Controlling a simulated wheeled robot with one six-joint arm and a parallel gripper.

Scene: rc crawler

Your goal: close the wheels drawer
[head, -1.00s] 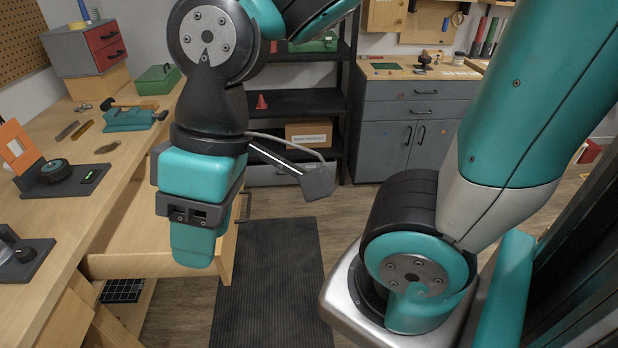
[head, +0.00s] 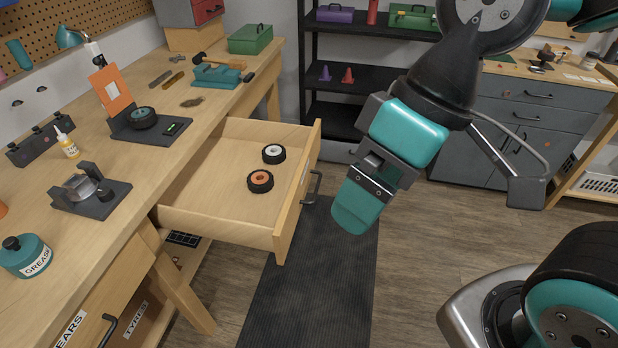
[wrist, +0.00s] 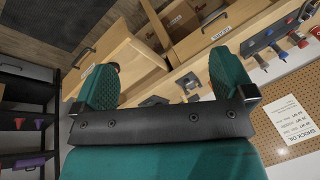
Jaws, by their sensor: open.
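The open wheels drawer (head: 240,236) sticks out from the wooden workbench, pulled well out. Two small black wheels lie in it, one with an orange hub (head: 260,181) and one with a white hub (head: 274,154). A dark bar handle (head: 312,187) is on its front. My gripper (head: 358,207) hangs to the right of the drawer front, apart from it and pointing down. In the wrist view, my gripper (wrist: 165,78) has its two teal fingers spread with nothing held between them. The drawer (wrist: 118,58) shows beyond the left finger there, partly hidden by it.
The workbench (head: 110,190) carries a grease pot (head: 26,257), a clamp stand and tools. A shut drawer with a handle (head: 107,330) is nearer below the bench top. A dark floor mat (head: 310,290) lies in the clear aisle. Shelves (head: 370,80) and grey cabinets (head: 540,110) stand behind.

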